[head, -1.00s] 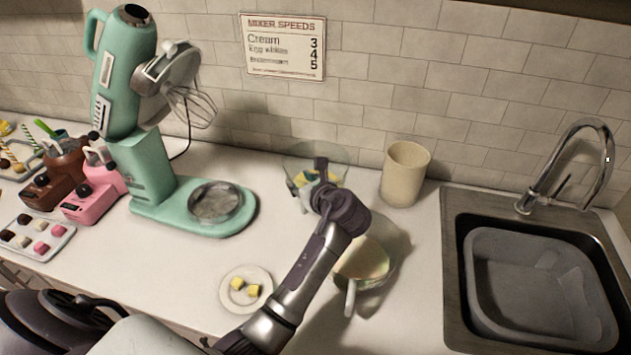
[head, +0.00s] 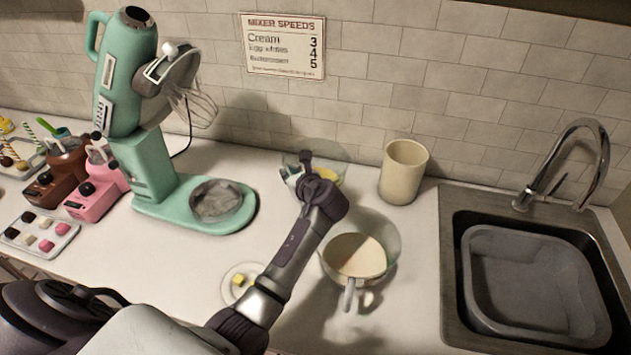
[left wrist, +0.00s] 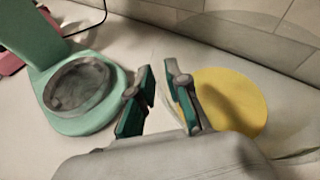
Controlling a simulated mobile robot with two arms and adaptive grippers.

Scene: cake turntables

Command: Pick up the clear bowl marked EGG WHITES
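A clear bowl with yellow contents (head: 329,176) stands at the back near the wall, partly hidden by my left gripper (head: 297,172). The bowl also shows in the left wrist view (left wrist: 232,100), right of the fingers. My left gripper there (left wrist: 160,98) is open and empty. The bowl's near rim seems to lie by the right finger; I cannot tell if they touch. A second clear bowl (head: 385,232) stands nearer, right of my left forearm, with a cream-coloured, handled vessel (head: 354,257) at it. I can read no EGG WHITES marking on either bowl. My right gripper is out of view.
A green stand mixer (head: 148,150) stands left of the gripper. A beige cup (head: 403,172) stands right of the back bowl, and a sink (head: 450,262) is further right. A small plate (head: 235,289) with yellow pieces is partly behind my left arm. The tiled wall is close behind.

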